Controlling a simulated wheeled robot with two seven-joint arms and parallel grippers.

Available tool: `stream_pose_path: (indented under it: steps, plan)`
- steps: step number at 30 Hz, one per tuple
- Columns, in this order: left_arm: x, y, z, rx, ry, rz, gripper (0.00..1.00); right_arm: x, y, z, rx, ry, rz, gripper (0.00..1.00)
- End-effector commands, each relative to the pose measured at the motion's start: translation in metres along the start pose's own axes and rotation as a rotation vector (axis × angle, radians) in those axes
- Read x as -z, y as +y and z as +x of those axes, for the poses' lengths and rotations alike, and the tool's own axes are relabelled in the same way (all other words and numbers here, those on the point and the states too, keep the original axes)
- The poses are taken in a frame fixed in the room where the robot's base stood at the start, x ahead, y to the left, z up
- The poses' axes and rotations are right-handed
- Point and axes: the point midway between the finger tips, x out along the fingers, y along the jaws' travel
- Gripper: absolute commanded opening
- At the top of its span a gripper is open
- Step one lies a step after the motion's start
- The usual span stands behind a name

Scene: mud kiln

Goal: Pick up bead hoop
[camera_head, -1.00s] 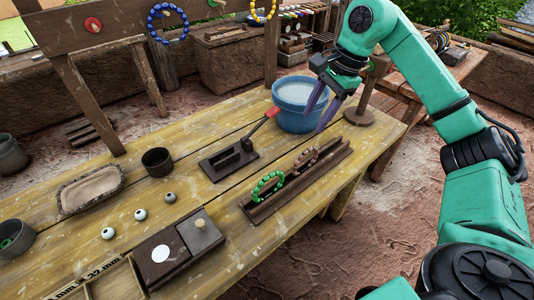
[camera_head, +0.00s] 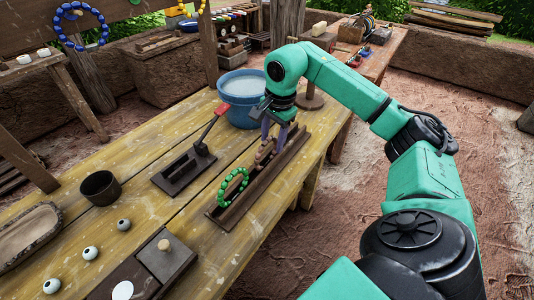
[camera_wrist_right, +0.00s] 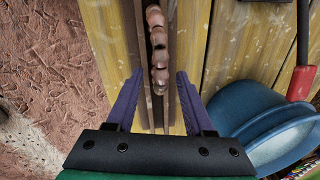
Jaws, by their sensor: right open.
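A brown bead hoop (camera_head: 265,150) stands upright in a grooved dark wooden rack (camera_head: 232,215) on the table. In the right wrist view the hoop (camera_wrist_right: 158,50) appears edge-on as a line of copper-brown beads along the rack. A green bead hoop (camera_head: 233,187) stands in the same rack, nearer the camera. My right gripper (camera_head: 272,138) points down at the brown hoop. In the right wrist view its purple fingers (camera_wrist_right: 157,85) are open, one on each side of the hoop's line, with nothing held. My left gripper is out of view.
A blue tub (camera_head: 240,105) stands close beside my right gripper. A dark press with a red-handled lever (camera_head: 185,172) sits left of the rack. A dark cup (camera_head: 100,188) and several white beads lie farther left. Blue beads (camera_head: 80,28) hang at the back.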

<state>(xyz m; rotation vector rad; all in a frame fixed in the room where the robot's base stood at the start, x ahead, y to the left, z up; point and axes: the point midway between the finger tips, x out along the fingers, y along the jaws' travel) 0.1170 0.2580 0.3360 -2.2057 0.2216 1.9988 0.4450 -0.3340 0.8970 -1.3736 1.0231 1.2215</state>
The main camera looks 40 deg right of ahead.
Motion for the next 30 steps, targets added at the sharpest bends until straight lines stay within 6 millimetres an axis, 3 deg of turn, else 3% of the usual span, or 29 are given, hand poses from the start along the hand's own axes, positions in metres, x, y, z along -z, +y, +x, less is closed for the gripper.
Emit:
stream_pose_path:
  steps: [4,5,6,9,22,26,30]
  plan:
    - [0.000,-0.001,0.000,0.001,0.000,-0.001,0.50,0.000,0.000,0.000,0.001,0.000,0.000,0.53]
    - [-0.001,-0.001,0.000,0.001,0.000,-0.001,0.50,0.000,0.000,0.000,0.001,0.000,0.000,0.49]
    - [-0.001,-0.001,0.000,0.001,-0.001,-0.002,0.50,0.000,0.000,0.000,0.001,0.000,0.000,0.34]
    - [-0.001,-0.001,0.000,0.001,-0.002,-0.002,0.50,0.000,0.000,0.000,0.001,-0.001,0.000,0.00]
    - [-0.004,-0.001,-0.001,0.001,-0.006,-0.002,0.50,0.000,-0.002,-0.007,0.005,-0.001,0.000,0.00]
    - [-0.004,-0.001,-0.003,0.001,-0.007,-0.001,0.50,0.000,-0.005,-0.026,0.007,-0.001,0.001,0.00]
    - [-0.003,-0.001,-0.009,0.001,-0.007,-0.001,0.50,0.000,-0.011,-0.067,0.011,-0.002,0.001,0.00]
